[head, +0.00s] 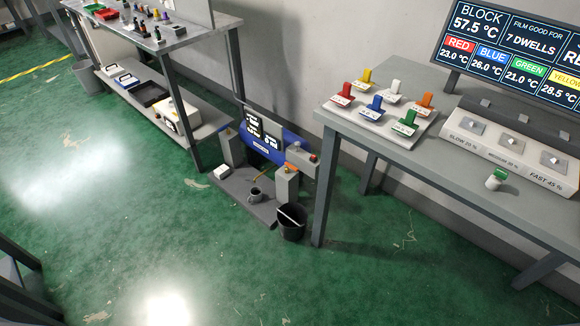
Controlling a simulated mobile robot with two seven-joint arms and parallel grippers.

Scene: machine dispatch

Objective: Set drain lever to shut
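A low machine with a blue body (258,148) stands on the floor against the wall, between the shelf and the grey table. Grey posts flank it. The right post (287,188) has a small orange part (290,168) on its top, and a small red knob (313,157) sits beside it. A thin yellowish piece (262,178) shows low at the machine's front. I cannot tell which of these is the drain lever, or its position, at this size. Neither of my grippers is in view.
A grey cup (255,195) stands on the machine's dark base plate (235,196); a black bucket (292,232) stands at its front right. The grey table (350,125) holds coloured levers and a display (515,45). A shelf (205,110) is at left. The green floor in front is clear.

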